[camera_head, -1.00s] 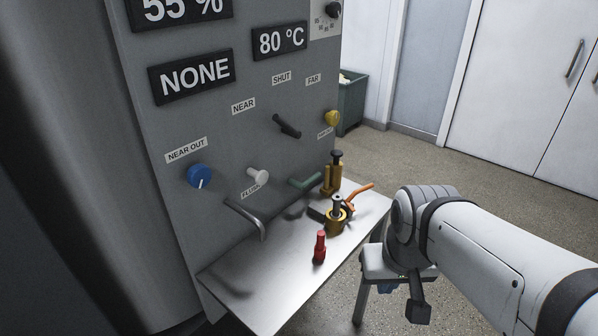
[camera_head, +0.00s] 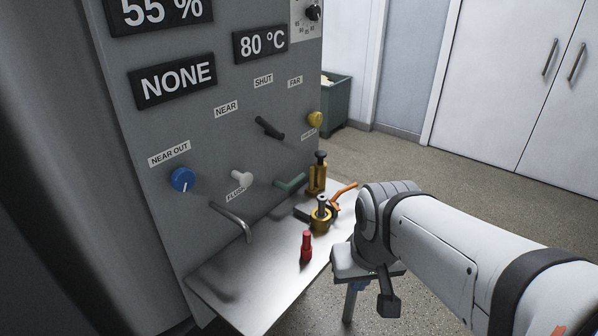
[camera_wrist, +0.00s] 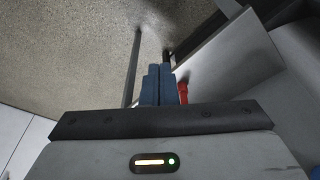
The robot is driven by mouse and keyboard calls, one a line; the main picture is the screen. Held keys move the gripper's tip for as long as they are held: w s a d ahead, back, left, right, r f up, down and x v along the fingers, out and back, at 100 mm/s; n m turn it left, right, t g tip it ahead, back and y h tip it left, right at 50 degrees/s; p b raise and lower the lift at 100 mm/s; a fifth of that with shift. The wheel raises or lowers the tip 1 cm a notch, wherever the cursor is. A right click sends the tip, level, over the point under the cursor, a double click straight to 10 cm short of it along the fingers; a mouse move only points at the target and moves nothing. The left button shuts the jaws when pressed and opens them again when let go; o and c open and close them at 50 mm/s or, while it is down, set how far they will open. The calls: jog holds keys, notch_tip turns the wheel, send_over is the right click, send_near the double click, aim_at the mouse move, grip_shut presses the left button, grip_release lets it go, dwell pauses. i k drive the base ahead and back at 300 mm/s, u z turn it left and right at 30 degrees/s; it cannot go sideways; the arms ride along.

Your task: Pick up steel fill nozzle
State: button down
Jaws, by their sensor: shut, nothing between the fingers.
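A small piece with a grey steel top (camera_head: 322,201) stands upright in a brass-coloured collar (camera_head: 320,222) on the metal shelf; it may be the steel fill nozzle, but I cannot be sure. A bent steel spout (camera_head: 234,222) also sticks out of the panel above the shelf. My gripper (camera_wrist: 159,72) is shut and empty, its blue fingers together in the wrist view. In the head view it is mostly hidden below my arm, off the shelf's right edge. The steel-topped piece does not show clearly in the wrist view.
A red fitting (camera_head: 306,247) stands on the shelf (camera_head: 245,275); red also shows beside my fingers in the wrist view (camera_wrist: 183,93). A yellow-black piece (camera_head: 318,175) and an orange handle (camera_head: 345,190) are near the back. The shelf's front left is clear.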

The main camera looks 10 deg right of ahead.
aim_at(323, 199)
jog(key=u, duration=2.8)
jog(key=k, duration=1.95)
jog(key=z, duration=1.75)
jog(key=i, duration=1.45)
